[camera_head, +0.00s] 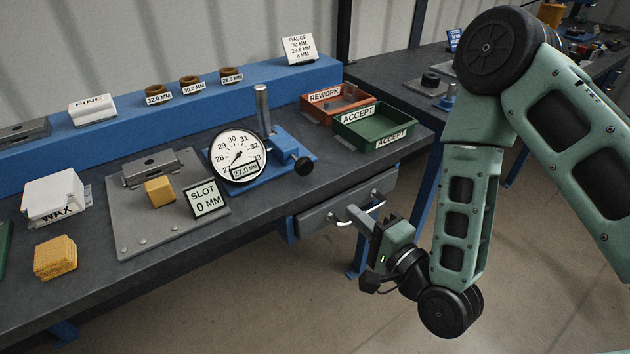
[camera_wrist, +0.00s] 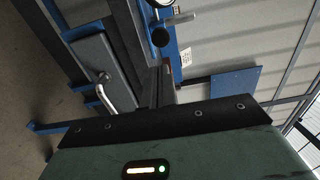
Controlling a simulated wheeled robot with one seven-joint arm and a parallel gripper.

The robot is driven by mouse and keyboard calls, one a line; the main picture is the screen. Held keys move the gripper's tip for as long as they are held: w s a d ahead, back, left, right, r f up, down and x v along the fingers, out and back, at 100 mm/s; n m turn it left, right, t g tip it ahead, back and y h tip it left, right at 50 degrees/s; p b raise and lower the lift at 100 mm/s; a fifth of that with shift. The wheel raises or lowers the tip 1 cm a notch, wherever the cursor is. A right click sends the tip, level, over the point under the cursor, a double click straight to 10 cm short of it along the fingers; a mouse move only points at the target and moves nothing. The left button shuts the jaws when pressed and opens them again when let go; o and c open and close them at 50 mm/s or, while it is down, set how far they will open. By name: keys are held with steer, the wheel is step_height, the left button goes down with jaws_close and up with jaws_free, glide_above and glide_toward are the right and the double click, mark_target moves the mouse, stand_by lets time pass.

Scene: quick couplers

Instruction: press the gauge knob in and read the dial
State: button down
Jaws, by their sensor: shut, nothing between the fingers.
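The gauge dial (camera_head: 238,150) is a white round face with black numbers from about 28 to 33, on a blue stand (camera_head: 275,150) with a grey post. A plate reading 27.0 MM (camera_head: 245,171) covers its lower part; the needle is too small to read surely. The black gauge knob (camera_head: 304,166) sticks out at the stand's right; it also shows in the wrist view (camera_wrist: 160,37). My gripper (camera_head: 352,213) is shut and empty, below and right of the knob, in front of the bench drawer and apart from the knob.
The drawer (camera_head: 322,214) has a bright handle (camera_head: 379,200) close to my gripper. A red REWORK tray (camera_head: 335,103) and green ACCEPT tray (camera_head: 375,127) stand right of the gauge. A SLOT 0 MM sign (camera_head: 206,198) stands left. Open floor lies before the bench.

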mark_target(307, 170)
steer(key=b+x, duration=0.2)
steer(key=b, duration=0.2)
steer(key=b+x, duration=0.2)
steer(key=b, duration=0.2)
steer(key=shift+w+a+f, duration=0.15)
steer(key=shift+w+f, duration=0.05)
steer(key=shift+w, duration=0.15)
steer(key=b, duration=0.4)
steer(key=shift+w+a, duration=0.1)
steer(key=shift+a, duration=0.1)
steer(key=x, duration=0.5)
steer(key=p+x, duration=0.1)
steer(key=x, duration=0.1)
steer(key=shift+w+a+r, duration=0.2)
steer(key=shift+w+r, duration=0.05)
steer(key=shift+r, duration=0.05)
steer(key=shift+w+a, duration=0.35)
steer(key=shift+w, duration=0.2)
